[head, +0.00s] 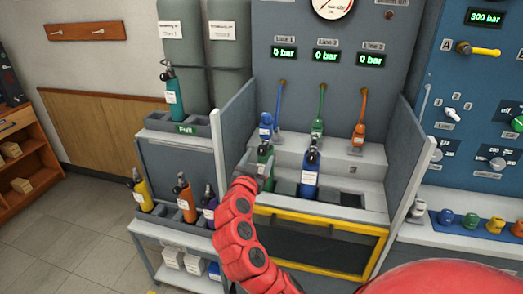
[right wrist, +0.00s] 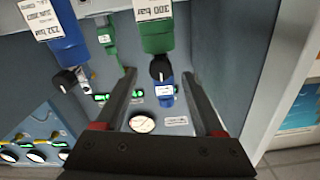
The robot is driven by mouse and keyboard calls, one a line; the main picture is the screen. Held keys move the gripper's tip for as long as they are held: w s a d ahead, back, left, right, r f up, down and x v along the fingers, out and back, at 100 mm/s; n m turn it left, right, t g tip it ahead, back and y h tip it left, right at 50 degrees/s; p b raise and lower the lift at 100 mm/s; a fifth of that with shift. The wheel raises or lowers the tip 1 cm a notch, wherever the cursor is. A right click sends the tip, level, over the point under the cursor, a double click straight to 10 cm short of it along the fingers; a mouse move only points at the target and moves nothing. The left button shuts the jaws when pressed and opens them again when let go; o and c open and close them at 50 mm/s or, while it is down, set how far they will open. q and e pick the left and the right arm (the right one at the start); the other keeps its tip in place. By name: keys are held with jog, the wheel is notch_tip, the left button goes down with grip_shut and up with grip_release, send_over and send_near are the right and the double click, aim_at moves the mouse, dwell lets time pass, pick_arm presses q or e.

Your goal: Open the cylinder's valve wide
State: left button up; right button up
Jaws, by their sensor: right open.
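A green cylinder (head: 264,156) with a black valve knob on top stands upright in the test bay. A blue cylinder (head: 310,178), also with a black knob, stands to its right. My right gripper (head: 268,178) is at the green cylinder, partly hidden by my red arm. In the right wrist view, which looks upside down, the open fingers have the green cylinder's black knob (right wrist: 160,69) between their tips, with gaps on both sides. The blue cylinder's knob (right wrist: 67,80) lies outside the fingers. Whether the valve is turned cannot be told. My left gripper is out of view.
Grey side walls (head: 412,165) flank the bay, and a yellow-framed panel (head: 325,226) is below. Blue, green and orange hose connectors (head: 358,135) hang behind; the line displays (head: 326,56) read 0 bar. A cart (head: 170,238) with several cylinders stands left.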

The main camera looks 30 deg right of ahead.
aim_at(262, 153)
jog(key=shift+x, duration=1.75)
grip_shut()
